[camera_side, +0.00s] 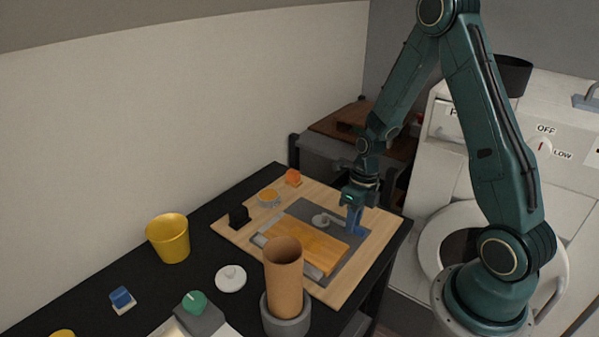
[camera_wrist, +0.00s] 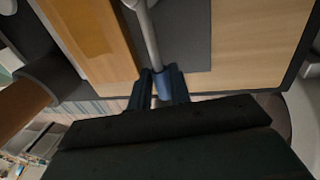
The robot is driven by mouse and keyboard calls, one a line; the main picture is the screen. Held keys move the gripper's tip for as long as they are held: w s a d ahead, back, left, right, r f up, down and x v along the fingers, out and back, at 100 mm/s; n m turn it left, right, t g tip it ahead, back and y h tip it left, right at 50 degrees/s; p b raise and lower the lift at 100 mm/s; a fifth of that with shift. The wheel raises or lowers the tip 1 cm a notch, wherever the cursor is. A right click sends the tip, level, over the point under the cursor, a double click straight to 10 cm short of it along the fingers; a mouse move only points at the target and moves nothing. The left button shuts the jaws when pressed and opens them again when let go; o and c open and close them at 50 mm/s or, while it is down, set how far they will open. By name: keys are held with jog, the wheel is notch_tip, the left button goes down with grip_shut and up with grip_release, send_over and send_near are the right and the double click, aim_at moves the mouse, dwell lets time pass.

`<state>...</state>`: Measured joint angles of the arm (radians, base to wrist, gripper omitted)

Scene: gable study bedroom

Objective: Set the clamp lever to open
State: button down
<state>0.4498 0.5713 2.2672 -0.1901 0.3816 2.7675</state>
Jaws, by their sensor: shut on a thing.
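The clamp lever is a grey bar with a blue handle; its pivot end (camera_side: 320,220) sits on a dark grey plate (camera_side: 351,262) on the wooden board. In the wrist view the lever's grey bar (camera_wrist: 148,35) runs up from the blue grip (camera_wrist: 164,84). A flat orange-brown wooden block (camera_side: 305,243) lies beside the lever, on the plate. My gripper (camera_side: 354,222) is at the lever's handle end, and in the wrist view its fingers (camera_wrist: 160,92) are shut on the blue grip. The fingers hide part of the grip.
A tall brown tube (camera_side: 284,265) stands in a grey holder in front of the board. A yellow cup (camera_side: 169,238), a white lidded disc (camera_side: 230,278) and a green knob (camera_side: 195,301) are on the black table. An orange piece (camera_side: 293,177) and a black block (camera_side: 239,216) sit along the board's far-left side.

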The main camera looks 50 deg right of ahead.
jog(key=shift+a, duration=0.1)
jog(key=c, duration=1.3)
grip_release()
jog(key=shift+r, duration=0.15)
notch_tip(320, 180, up, 13)
jog(key=d, duration=0.2)
jog(key=shift+d+r, duration=0.15)
jog(key=shift+d, duration=0.25)
jog(key=s+a+r+m+t+h, duration=0.1)
jog(key=s+a+r+m, duration=0.5)
jog(key=m, duration=1.2)
jog(key=s+a+r+m+t+h, duration=0.1)
jog(key=s+a+r+m+t, duration=0.3)
jog(key=m, duration=1.3)
jog(key=s+a+r, duration=0.2)
jog(key=s+r, duration=0.1)
jog(key=r, duration=0.1)
jog(key=shift+s+a+m+t, duration=0.3)
jog(key=shift+m, duration=0.1)
